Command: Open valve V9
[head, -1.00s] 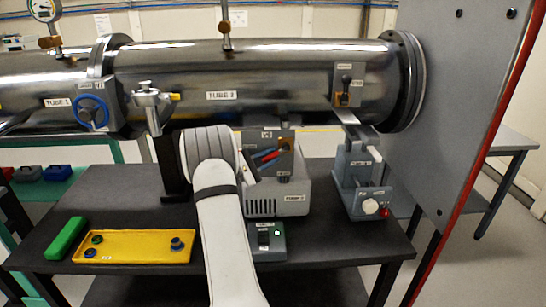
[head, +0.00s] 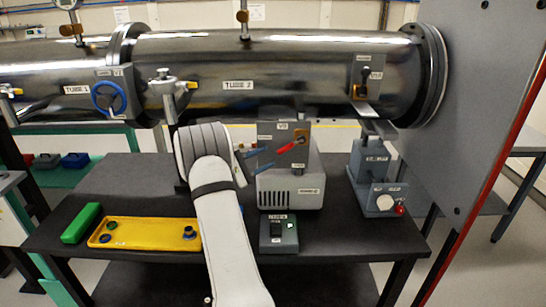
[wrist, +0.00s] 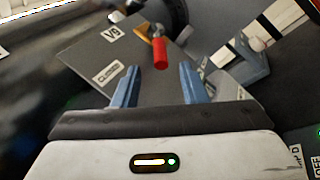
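Valve V9 is on a grey panel (head: 268,132) below the tube, with a red lever handle (head: 287,147) running down and left from a brass fitting (head: 300,137). In the wrist view the panel (wrist: 85,55) carries a "V9" label and a second label that seems to read "CLOSED". The red handle (wrist: 160,54) points toward the gap between my blue fingertips. My gripper (head: 262,161) is left of the handle in the head view. In the wrist view my gripper (wrist: 157,80) is open and empty, with the handle's end just beyond the fingertips, apparently untouched.
A grey pump box (head: 290,192) stands behind and below the panel. A small switch box (head: 278,235), a yellow tray (head: 150,234) and a green block (head: 81,223) lie on the dark bench. A grey stand (head: 374,180) is at right. Tube 2 (head: 200,60) runs above.

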